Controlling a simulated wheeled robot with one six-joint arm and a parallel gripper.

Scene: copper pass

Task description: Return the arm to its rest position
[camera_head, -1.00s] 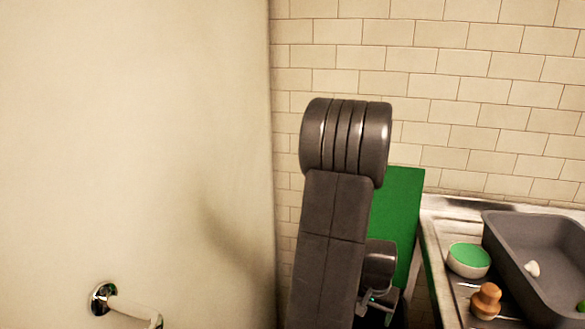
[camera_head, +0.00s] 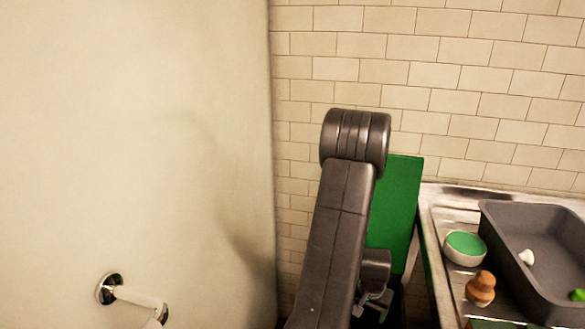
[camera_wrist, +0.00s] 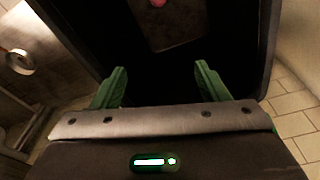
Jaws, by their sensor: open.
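My arm (camera_head: 340,205) stands bent in the middle of the head view, its elbow up in front of the tiled wall. My gripper shows in the wrist view (camera_wrist: 160,88), with two green fingers wide apart and nothing between them. Below and beyond the fingers is a dark, open-topped space with a dark rim (camera_wrist: 268,50); I cannot tell what it is. A small pink-red thing (camera_wrist: 158,3) shows at the top edge of the wrist view. In the head view the gripper's fingers are hidden.
A green panel (camera_head: 397,205) stands behind my arm. At right, a metal counter (camera_head: 440,215) bears a grey tub (camera_head: 550,235) with a small white piece (camera_head: 526,257), a green-topped round bowl (camera_head: 465,248) and an orange-brown knobbed item (camera_head: 481,289). A pale wall with a rail (camera_head: 140,297) is at left.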

